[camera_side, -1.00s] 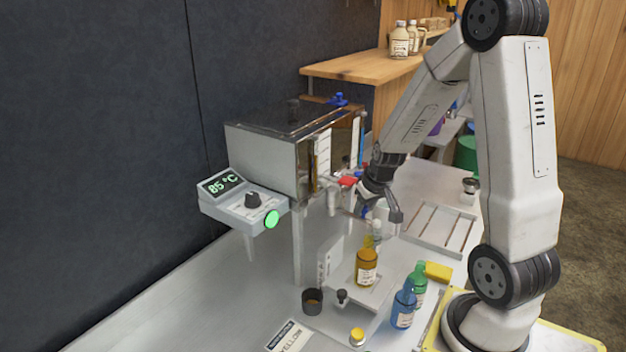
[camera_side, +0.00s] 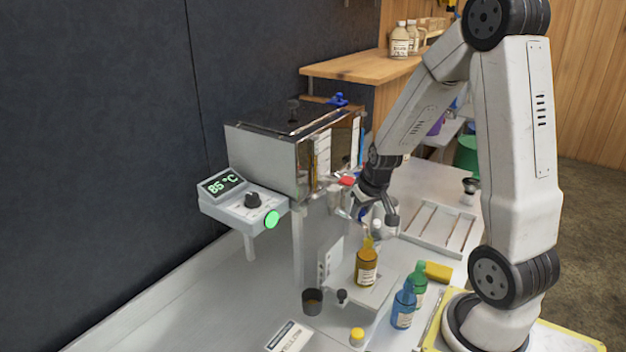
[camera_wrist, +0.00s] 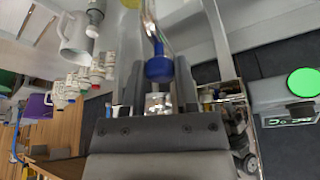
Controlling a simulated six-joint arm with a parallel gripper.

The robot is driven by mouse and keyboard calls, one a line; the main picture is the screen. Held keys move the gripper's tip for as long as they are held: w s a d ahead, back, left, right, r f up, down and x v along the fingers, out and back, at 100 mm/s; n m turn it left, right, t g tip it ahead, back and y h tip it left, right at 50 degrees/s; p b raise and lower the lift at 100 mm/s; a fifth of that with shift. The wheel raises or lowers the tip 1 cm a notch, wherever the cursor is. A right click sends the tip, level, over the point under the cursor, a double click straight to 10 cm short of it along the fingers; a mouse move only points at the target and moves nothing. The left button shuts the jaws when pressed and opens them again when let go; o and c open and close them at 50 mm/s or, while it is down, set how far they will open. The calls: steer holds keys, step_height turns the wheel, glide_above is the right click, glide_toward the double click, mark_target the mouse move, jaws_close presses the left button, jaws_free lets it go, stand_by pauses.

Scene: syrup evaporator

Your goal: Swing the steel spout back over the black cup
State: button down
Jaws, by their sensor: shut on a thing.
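The steel spout (camera_wrist: 148,22) is a bright curved tube in the wrist view, with a blue grip (camera_wrist: 158,68) on it. My gripper (camera_wrist: 159,85) is shut on the spout at this blue grip. In the side view my gripper (camera_side: 364,207) is in front of the evaporator (camera_side: 262,158), above and behind the amber bottle. It hides most of the spout there, so I cannot tell exactly where the outlet points. The black cup (camera_side: 312,301) stands upright on the bench, lower left of my gripper and apart from it.
An amber bottle (camera_side: 367,268) stands on a small platform right of the cup. A small black knob (camera_side: 342,296) is beside the cup. The control box (camera_side: 242,200) reads 85 °C. A slotted tray (camera_side: 440,226) lies behind.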

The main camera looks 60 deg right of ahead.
steer(key=shift+w+a, duration=0.15)
steer(key=shift+a, duration=0.3)
stand_by(0.3)
steer(key=shift+w+a, duration=0.3)
steer(key=shift+a, duration=0.45)
